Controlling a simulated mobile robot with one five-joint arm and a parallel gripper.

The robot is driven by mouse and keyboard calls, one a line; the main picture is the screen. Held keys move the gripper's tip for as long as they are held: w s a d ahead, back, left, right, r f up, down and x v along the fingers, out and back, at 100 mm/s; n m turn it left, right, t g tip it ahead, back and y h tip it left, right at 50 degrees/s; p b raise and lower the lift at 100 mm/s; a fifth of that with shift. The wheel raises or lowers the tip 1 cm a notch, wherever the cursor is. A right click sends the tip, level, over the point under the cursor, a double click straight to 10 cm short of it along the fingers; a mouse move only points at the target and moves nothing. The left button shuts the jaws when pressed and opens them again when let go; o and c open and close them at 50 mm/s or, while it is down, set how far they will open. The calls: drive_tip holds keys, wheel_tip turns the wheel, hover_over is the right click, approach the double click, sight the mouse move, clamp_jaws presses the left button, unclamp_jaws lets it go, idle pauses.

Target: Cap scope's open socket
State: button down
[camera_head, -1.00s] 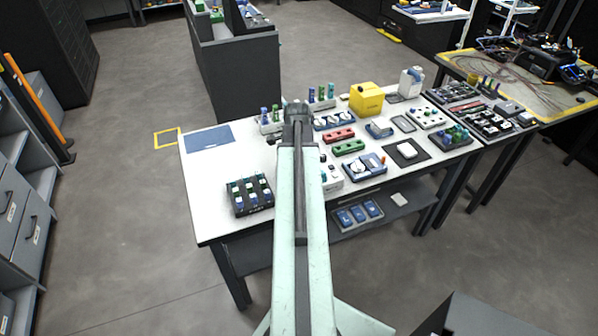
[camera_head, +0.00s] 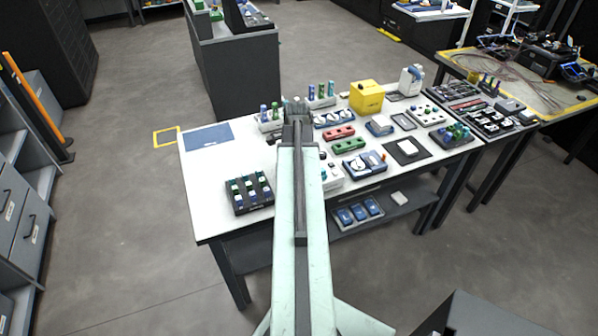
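My arm reaches forward over the white bench (camera_head: 225,172), and my gripper (camera_head: 296,104) is at its far end, above the bench near the holders at the back. The fingers are too small and too hidden by the arm to show whether they are open or hold anything. A white device (camera_head: 331,176) stands just right of my arm and is partly hidden by it; I cannot tell if it is the scope. No open socket or cap can be made out at this size.
A black rack with several capped pieces (camera_head: 249,193) sits at the front left. A blue mat (camera_head: 208,137) lies at the back left. Red (camera_head: 339,133) and green (camera_head: 348,146) blocks, a blue-and-white device (camera_head: 364,164) and a yellow box (camera_head: 366,97) stand to the right.

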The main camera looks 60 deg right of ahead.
drive_tip(key=shift+f+b, duration=0.35)
idle(0.4)
drive_tip(key=c, duration=1.2)
unclamp_jaws()
wheel_tip(320, 180, up, 6)
drive_tip(key=p, duration=0.6)
drive_tip(key=shift+r, duration=0.1)
drive_tip(key=shift+w, duration=0.15)
